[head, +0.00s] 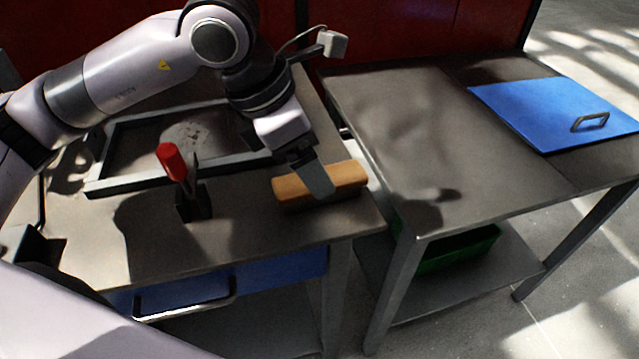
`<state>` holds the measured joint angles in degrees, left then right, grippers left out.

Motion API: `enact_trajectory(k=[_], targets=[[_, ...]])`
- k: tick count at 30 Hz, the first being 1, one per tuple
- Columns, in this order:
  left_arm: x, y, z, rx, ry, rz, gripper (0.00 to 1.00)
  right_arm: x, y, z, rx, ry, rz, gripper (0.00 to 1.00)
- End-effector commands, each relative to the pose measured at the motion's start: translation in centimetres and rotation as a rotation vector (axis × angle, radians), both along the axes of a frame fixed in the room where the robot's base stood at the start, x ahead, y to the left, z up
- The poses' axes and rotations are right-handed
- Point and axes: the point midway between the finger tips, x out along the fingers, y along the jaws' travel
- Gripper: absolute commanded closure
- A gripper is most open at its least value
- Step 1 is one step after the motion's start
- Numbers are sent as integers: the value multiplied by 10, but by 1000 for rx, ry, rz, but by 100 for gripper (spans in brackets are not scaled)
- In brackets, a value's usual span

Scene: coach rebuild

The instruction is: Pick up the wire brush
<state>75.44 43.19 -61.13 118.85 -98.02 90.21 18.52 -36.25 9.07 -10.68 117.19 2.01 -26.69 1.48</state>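A wooden block-shaped piece (347,178), which looks like the wire brush, is near the right edge of the left worktable in the head view. It is orange-brown and lies lengthwise from left to right; bristles cannot be made out. My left gripper (315,180) points down at its middle, with one grey finger across its near face. The other finger is hidden, so I cannot tell whether the gripper is closed on it. My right gripper is not in view.
A red-handled tool (171,161) stands in a black holder (194,205) left of the block. A framed tray (130,184) lies behind it. The right table (440,150) is mostly bare, with a blue lid (545,105) at its back right. A gap separates the tables.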

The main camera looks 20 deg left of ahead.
Motion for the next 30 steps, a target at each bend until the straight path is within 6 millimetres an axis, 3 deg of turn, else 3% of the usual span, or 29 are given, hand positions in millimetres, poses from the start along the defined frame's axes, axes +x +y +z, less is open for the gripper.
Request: enact_trajectory(k=[9, 30], targets=[[9, -14, -38, 0, 2, -1, 22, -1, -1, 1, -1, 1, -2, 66], [10, -14, -42, -1, 0, 0, 22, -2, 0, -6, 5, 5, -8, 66]])
